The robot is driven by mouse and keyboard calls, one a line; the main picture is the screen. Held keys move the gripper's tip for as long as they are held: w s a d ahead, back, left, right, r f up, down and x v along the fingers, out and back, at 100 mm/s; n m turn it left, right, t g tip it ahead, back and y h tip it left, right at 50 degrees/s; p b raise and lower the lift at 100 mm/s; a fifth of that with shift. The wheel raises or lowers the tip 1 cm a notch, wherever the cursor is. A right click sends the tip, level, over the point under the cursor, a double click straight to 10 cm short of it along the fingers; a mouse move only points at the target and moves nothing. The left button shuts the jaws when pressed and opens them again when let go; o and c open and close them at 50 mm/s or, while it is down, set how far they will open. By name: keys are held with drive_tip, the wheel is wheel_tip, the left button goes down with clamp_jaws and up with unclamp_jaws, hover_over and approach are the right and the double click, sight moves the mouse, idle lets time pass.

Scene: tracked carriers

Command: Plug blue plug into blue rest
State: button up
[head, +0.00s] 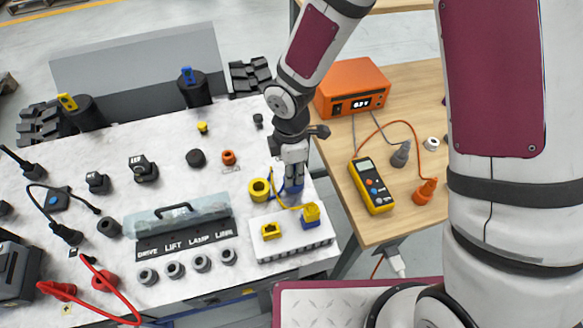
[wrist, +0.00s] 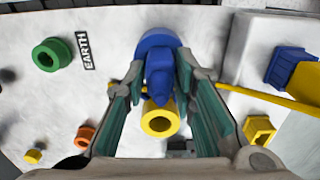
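My gripper (head: 293,188) points down at the right part of the white table. In the wrist view its two fingers (wrist: 160,75) close in on both sides of a narrow blue plug (wrist: 158,78). The round blue rest (wrist: 158,40) shows just past the plug, and the plug overlaps it. I cannot tell whether the plug sits in the rest or is held above it. In the head view the fingers hide most of the plug, and some blue (head: 292,188) shows at the fingertips.
A yellow ring-shaped rest (head: 259,190) stands close beside the gripper. A white block (head: 290,250) in front carries a yellow socket (head: 271,231) and a blue socket (head: 310,223) with a yellow plug (head: 311,211). A green rest (wrist: 52,54) is by the EARTH label (wrist: 85,50).

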drive_tip(key=shift+o, duration=0.6)
wheel_tip(320, 180, up, 12)
idle(0.6)
